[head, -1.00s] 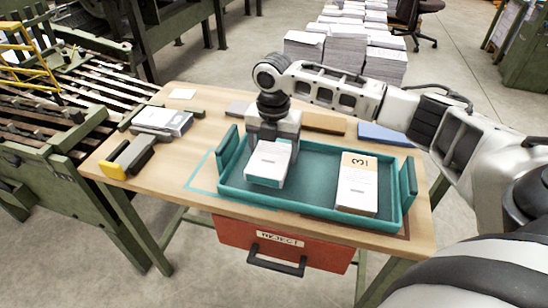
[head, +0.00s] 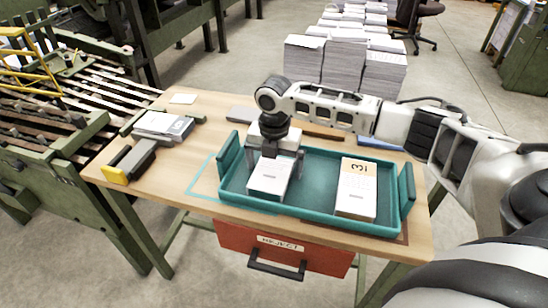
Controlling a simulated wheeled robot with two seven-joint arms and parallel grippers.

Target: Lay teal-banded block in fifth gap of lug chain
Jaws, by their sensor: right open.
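A white paper block (head: 269,179) lies in the left part of the teal tray (head: 320,214); a teal band is not clear on it now. My right gripper (head: 274,165) is over this block from behind, its jaws open with a finger at either side. Whether the fingers touch the block cannot be told. The lug chain (head: 88,82) is the slatted conveyor at the far left, with gaps between its bars. My left gripper is not in view.
Another paper block (head: 163,124) lies at the table's left, near a grey and yellow tool (head: 130,160). A red reject bin (head: 283,247) hangs below the table (head: 205,160).

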